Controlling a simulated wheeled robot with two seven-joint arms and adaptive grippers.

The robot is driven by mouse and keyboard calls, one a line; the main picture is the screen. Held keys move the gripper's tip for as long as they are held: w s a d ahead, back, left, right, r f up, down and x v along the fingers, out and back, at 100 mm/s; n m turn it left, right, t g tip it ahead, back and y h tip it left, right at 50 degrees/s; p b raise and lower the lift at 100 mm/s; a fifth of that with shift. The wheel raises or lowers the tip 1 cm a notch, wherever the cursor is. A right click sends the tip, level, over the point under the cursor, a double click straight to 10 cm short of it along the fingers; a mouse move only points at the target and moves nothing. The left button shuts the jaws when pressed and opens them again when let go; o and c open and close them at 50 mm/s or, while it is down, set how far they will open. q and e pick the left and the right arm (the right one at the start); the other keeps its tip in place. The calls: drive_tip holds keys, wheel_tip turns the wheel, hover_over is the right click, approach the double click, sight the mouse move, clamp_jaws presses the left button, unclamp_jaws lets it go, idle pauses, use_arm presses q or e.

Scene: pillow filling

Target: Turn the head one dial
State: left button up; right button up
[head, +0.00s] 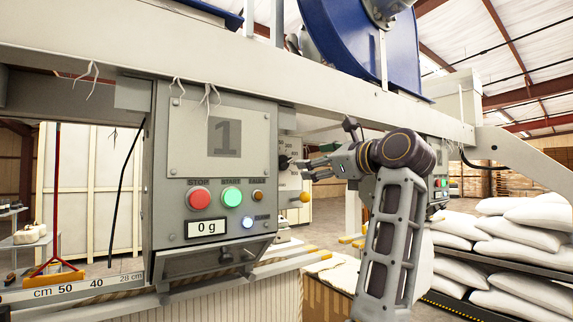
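The head one control box (215,165) is grey with a large "1" on its plate. A small black dial (283,162) sticks out of its right side. My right gripper (303,168) comes in from the right and points left at the dial. Its fingers look apart, with the dial just off the fingertips; whether they touch cannot be told. My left gripper is not in view.
The box carries a red stop button (199,199), a green start button (232,196) and a display (207,228) reading 0 g. A yellow knob (304,197) sits below my gripper. White sacks (520,225) are stacked at right.

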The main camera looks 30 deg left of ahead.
sight(287, 163)
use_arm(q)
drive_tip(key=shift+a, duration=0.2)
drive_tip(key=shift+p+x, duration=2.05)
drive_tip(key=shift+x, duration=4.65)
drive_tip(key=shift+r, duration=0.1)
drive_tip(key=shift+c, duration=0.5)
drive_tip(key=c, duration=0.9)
